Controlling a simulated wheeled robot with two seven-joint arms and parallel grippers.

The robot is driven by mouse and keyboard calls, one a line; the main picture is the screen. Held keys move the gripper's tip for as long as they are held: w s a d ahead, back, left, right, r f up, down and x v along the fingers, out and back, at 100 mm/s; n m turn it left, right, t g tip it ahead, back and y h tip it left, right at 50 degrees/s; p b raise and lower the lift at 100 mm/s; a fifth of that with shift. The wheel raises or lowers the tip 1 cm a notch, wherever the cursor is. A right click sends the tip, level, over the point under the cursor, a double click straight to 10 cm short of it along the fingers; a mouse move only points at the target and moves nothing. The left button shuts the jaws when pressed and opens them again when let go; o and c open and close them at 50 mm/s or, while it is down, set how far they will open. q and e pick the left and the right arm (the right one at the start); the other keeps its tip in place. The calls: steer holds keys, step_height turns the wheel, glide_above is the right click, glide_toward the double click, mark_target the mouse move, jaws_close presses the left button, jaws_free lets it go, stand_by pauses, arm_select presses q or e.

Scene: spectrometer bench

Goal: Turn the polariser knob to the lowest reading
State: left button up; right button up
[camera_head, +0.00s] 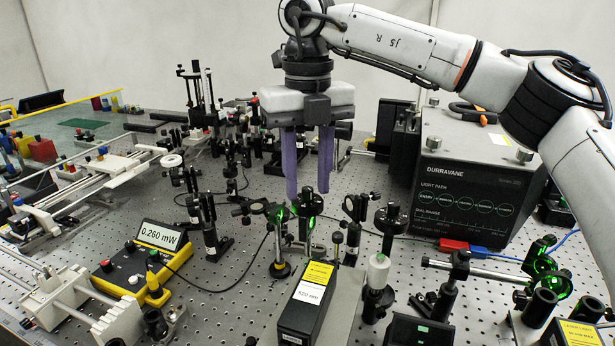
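A yellow and black power meter (130,277) at the left front has a display (160,235) reading 0.260 mW. A black optic mount (310,204) with green light on it stands on a post in the middle of the bench. A second green-lit mount (278,214) stands just left of it. I cannot tell which part is the polariser knob. My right gripper (307,194) points down with its two purple fingers apart and nothing visible between them. Its tips are close to the green-lit mounts; contact cannot be told. My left gripper is not in view.
A black laser box (310,295) marked 520 nm lies at the front centre. A large Durravane box (478,180) stands at the right. A post with a white cylinder (378,268) and several other posted optics crowd the perforated bench. Green-lit optics (545,270) stand at the front right.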

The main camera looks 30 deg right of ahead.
steer(key=shift+c, duration=0.4)
jaws_close()
steer(key=shift+r+n, duration=0.1)
steer(key=shift+n, duration=0.3)
steer(key=n+p, duration=0.2)
steer(key=shift+n, duration=0.3)
steer(key=n+p, duration=0.2)
steer(key=n, duration=0.2)
steer(key=shift+n, duration=0.3)
steer(key=shift+n+p, duration=0.45)
steer(key=shift+n, duration=2.25)
